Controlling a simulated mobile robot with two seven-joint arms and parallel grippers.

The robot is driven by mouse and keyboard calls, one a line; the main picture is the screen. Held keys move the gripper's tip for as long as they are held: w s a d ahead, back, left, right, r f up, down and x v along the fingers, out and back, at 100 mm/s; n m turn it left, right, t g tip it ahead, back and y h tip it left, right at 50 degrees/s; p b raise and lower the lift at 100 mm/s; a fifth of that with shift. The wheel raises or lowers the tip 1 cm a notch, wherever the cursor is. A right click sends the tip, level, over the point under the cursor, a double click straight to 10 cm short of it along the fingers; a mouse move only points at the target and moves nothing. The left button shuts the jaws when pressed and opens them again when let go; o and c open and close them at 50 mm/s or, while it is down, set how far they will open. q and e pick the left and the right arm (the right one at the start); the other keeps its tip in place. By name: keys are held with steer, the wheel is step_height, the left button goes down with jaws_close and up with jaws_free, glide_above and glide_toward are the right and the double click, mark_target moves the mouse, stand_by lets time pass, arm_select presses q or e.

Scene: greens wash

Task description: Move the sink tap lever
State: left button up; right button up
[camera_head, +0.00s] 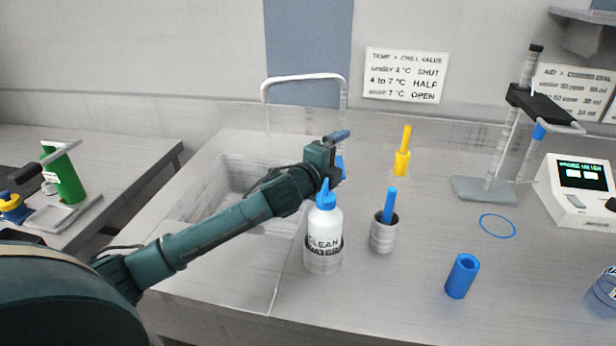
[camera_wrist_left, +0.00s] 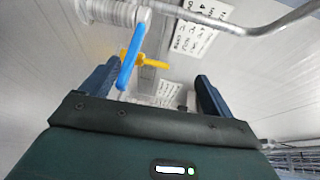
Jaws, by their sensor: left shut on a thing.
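The sink tap (camera_head: 304,77) has a white arched spout behind the basin; it also shows at the top of the left wrist view (camera_wrist_left: 110,11). Its blue lever (camera_wrist_left: 132,56) shows in the left wrist view, between the fingers and nearer the left-hand one. My left gripper (camera_head: 339,152) is at the tap's base, its arm reaching across the sink. It is shut on the lever, with the two dark blue fingers (camera_wrist_left: 155,88) on either side; the exact contact is hard to see. In the head view the gripper hides most of the lever. My right gripper is not in view.
A clean water bottle (camera_head: 323,232) stands in a holder just in front of my left gripper. A grey cup with a blue handle (camera_head: 384,236), a yellow tool (camera_head: 402,160) and a blue tube (camera_head: 461,276) stand to the right. The sink basin (camera_head: 200,205) lies under my arm.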

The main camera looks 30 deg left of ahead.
arm_select(q)
steer(key=shift+s+r+p, duration=0.1)
steer(key=shift+s+r, duration=0.25)
steer(key=shift+s, duration=0.35)
steer(key=shift+s+r+p, duration=0.1)
steer(key=shift+s+r, duration=0.2)
steer(key=shift+s, duration=0.45)
steer(key=shift+s+r+p, duration=0.1)
steer(key=shift+s+r, duration=0.25)
steer(key=shift+s, duration=0.35)
steer(key=shift+c, duration=0.9)
steer(key=shift+s+r+t, duration=0.15)
steer(key=shift+s+t, duration=0.15)
steer(key=shift+s, duration=0.65)
steer(key=c, duration=0.6)
steer(key=shift+s+a+f, duration=0.15)
steer(key=shift+s, duration=0.95)
steer(key=shift+s+a+f, duration=0.1)
steer(key=shift+s+a, duration=0.05)
steer(key=shift+s, duration=0.9)
steer(key=shift+s+a+f, duration=0.15)
steer(key=shift+s, duration=0.95)
steer(key=shift+c, duration=0.2)
